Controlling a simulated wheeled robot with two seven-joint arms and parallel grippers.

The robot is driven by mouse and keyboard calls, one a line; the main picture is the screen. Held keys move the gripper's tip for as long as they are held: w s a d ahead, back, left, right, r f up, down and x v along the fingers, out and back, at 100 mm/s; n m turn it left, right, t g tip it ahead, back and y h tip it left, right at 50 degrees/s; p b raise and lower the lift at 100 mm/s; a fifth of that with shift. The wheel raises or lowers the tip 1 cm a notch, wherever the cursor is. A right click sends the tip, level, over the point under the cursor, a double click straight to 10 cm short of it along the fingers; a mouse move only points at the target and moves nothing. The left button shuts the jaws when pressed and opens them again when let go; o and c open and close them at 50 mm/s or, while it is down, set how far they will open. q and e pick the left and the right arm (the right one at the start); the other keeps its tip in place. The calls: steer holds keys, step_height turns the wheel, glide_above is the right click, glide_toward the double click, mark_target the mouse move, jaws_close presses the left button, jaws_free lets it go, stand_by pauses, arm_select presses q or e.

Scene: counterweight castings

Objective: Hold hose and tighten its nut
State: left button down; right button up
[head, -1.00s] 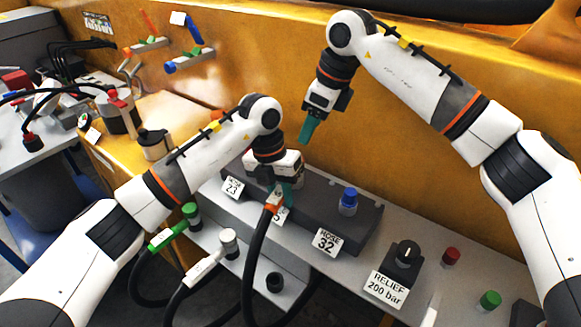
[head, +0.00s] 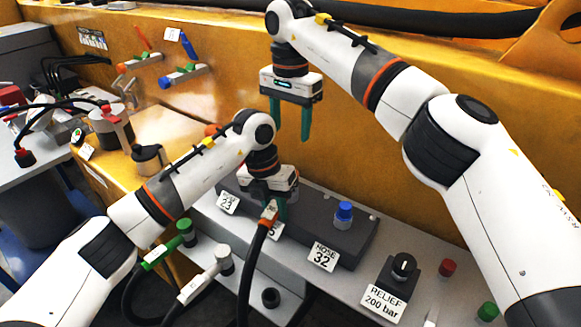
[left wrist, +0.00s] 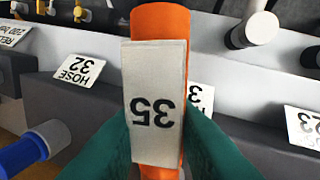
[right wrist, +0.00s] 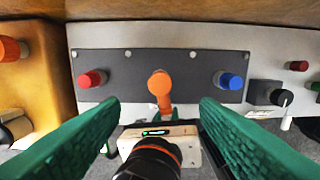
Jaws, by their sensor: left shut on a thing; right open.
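The hose (head: 252,275) is black with an orange end (head: 268,215), which also shows in the left wrist view (left wrist: 160,20). A white tag (left wrist: 157,105) on it reads 35, upside down there. My left gripper (head: 279,208) is shut on the orange hose end, in front of the dark grey block (head: 300,237). In the right wrist view an orange fitting (right wrist: 160,88) is at the block's middle; whether its nut is seated I cannot tell. My right gripper (head: 290,135) is open and empty, above and behind my left gripper.
A blue cap (head: 344,211) and a red cap (right wrist: 92,79) flank the orange fitting. A relief knob (head: 403,265) stands to the right. Green-ended (head: 168,248) and white-ended (head: 205,275) hoses lie left. The yellow wall (head: 350,150) rises close behind the block.

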step_height(320, 180, down, 11)
steer(key=shift+f, duration=0.2)
stand_by(0.3)
steer(key=c, duration=1)
steer(key=m, duration=0.4)
steer(key=shift+r+m, duration=0.1)
steer(key=shift+m, duration=0.3)
steer(key=o, duration=1)
steer(key=shift+r, duration=0.1)
step_height(320, 180, up, 12)
